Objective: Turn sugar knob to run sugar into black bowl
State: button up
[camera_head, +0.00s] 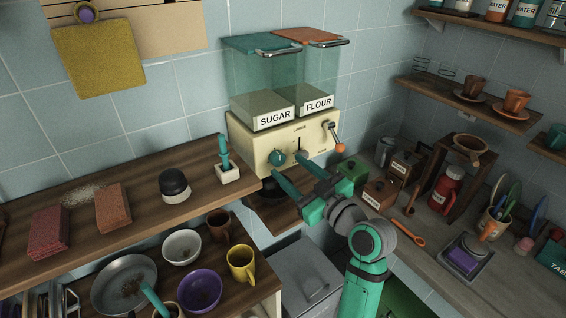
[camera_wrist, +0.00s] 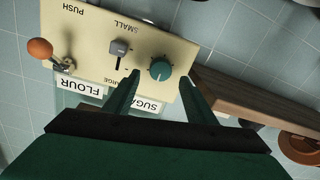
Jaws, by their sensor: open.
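The cream dispenser (camera_head: 262,143) stands against the tiled wall with clear SUGAR and FLOUR bins on top. Its round teal sugar knob (camera_head: 277,157) is on the front, at the left; it also shows in the wrist view (camera_wrist: 160,69). My gripper (camera_head: 291,167) is open in front of the dispenser. In the wrist view my gripper (camera_wrist: 160,82) has one finger on each side of the knob's line, with the knob between and slightly beyond the tips; I cannot tell if they touch it. A black bowl (camera_head: 272,190) sits under the dispenser, partly hidden by my arm.
A slider (camera_wrist: 119,50) and an orange-tipped crank (camera_head: 335,138) are on the dispenser's front. A wooden shelf (camera_head: 140,215) at left holds a small pot and sponges. Canisters and a red jar (camera_head: 447,190) crowd the right counter.

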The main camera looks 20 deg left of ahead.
aim_at(280, 160)
jog(key=shift+x, duration=2.05)
jog(key=shift+d, duration=0.1)
jog(key=c, duration=1.1)
jog(key=shift+o, duration=0.2)
